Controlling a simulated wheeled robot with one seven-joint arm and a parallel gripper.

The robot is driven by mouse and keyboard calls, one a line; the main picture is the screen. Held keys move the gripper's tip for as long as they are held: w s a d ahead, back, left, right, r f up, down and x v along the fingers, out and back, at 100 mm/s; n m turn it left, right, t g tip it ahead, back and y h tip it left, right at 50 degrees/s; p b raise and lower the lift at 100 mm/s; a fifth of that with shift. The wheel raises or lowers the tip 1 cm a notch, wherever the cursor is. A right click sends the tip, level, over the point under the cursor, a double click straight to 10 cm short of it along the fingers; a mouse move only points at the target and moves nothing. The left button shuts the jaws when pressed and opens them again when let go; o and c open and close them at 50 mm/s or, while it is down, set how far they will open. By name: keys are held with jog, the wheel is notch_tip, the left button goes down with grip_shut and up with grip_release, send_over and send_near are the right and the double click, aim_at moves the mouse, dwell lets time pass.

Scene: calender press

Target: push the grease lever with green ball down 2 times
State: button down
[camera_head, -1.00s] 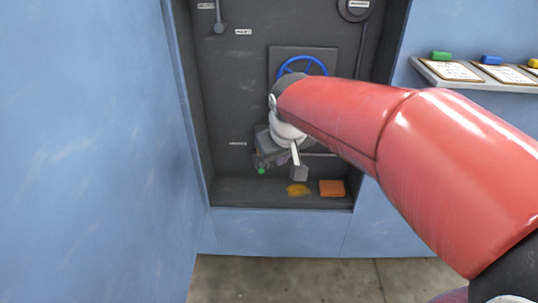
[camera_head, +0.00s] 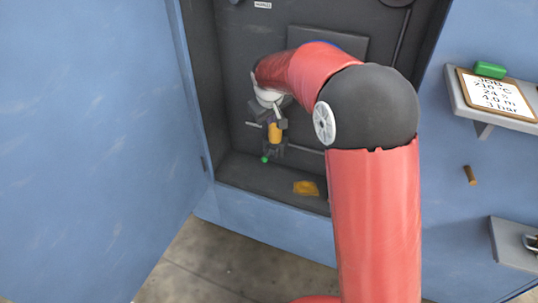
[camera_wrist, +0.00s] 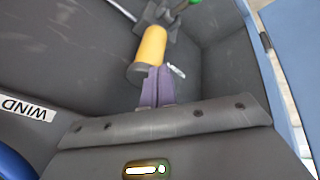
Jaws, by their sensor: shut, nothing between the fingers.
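The green ball (camera_head: 265,159) is at the low end of the grease lever, inside the dark recess of the press. Its edge also shows at the top of the wrist view (camera_wrist: 195,2). The yellow grease cylinder (camera_head: 275,132) stands just above the ball; it also shows in the wrist view (camera_wrist: 152,45). My gripper (camera_wrist: 159,70) is shut and empty, its purple fingers together beside the near end of the cylinder. In the head view my arm and wrist hide part of the recess. I cannot tell whether the fingers touch the cylinder.
A yellow grease patch (camera_head: 306,188) lies on the recess floor. The blue panel at the left and the recess walls close in the space. A shelf (camera_head: 485,112) with a job card and a green marker (camera_head: 490,69) is at the right. A "WIND" label (camera_wrist: 27,108) shows in the wrist view.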

jog(key=b, duration=0.4)
send_over(265, 158)
jog(key=w, duration=0.2)
jog(key=f, duration=0.6)
jog(key=shift+d+f, duration=0.35)
jog(key=shift+s+a+f+b, duration=0.1)
jog(key=shift+s+f+b, duration=0.3)
jog(key=shift+f+b, duration=0.5)
jog(key=shift+r, duration=0.1)
dwell(0.4)
jog(key=shift+s+f+b, duration=0.15)
jog(key=shift+f+b, duration=0.2)
jog(key=shift+b, duration=0.1)
